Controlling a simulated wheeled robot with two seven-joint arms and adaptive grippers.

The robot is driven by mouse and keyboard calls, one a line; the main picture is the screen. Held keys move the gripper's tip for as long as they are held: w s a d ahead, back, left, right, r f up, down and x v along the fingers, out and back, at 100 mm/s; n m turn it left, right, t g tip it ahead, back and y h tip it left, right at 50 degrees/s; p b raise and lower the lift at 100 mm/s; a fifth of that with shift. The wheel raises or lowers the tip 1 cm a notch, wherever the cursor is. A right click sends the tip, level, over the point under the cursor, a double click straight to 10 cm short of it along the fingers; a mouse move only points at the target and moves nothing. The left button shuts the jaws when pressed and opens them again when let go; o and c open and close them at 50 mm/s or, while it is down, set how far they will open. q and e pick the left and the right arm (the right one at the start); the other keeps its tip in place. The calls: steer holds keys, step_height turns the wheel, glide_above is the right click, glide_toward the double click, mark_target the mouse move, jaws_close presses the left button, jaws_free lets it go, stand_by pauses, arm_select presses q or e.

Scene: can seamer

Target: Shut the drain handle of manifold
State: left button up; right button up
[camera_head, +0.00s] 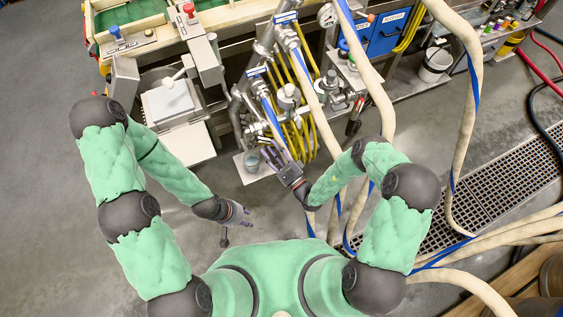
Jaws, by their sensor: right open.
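The manifold (288,97) is a cluster of silver pipes and valves at the upper middle, with blue and yellow hoses around it. I cannot pick out its drain handle for sure among the small valve parts. My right gripper (274,154) is open, just below the manifold's lower end, beside a small grey cup-like part (251,162). I cannot tell whether it touches anything. My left gripper (236,225) hangs over bare floor, lower left of the manifold and apart from it. Its fingers are too small to read.
A grey and white machine (170,102) stands left of the manifold. Thick beige hoses (366,75) hang close on the right, near my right arm. A floor grate (500,190) lies at right. The lower left floor is clear.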

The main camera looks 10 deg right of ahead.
steer(key=v, duration=0.7)
